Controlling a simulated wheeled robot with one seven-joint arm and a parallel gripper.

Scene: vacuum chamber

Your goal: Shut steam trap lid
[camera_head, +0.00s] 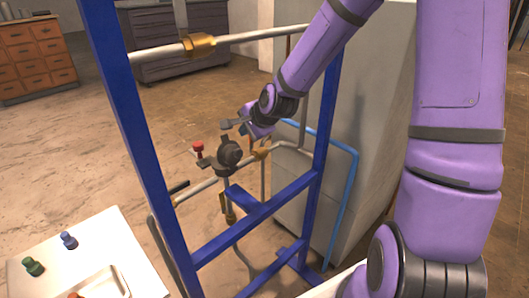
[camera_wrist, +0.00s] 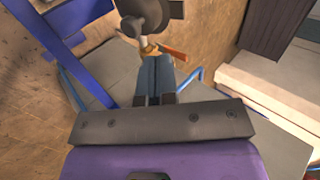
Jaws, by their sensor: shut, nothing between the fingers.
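The steam trap (camera_head: 229,154) is a dark round body on a pipe inside the blue frame. A flat grey piece (camera_head: 230,124), seemingly its lid, stands raised above the body, so the lid looks open. In the wrist view the dark trap (camera_wrist: 147,16) is at the top centre, partly cut off by the picture edge. My gripper (camera_wrist: 155,60) has its blue-grey fingers together and empty, pointing at the trap from just short of it. In the head view my gripper (camera_head: 243,127) is right beside the trap; its fingertips are small and contact cannot be told.
A blue upright frame (camera_head: 134,140) with crossbars and pipes surrounds the trap. A red-knobbed valve (camera_head: 198,147) sits just left of it. A grey cabinet (camera_head: 365,75) stands behind at right. A panel with buttons (camera_head: 85,262) is at lower left. Open floor lies behind.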

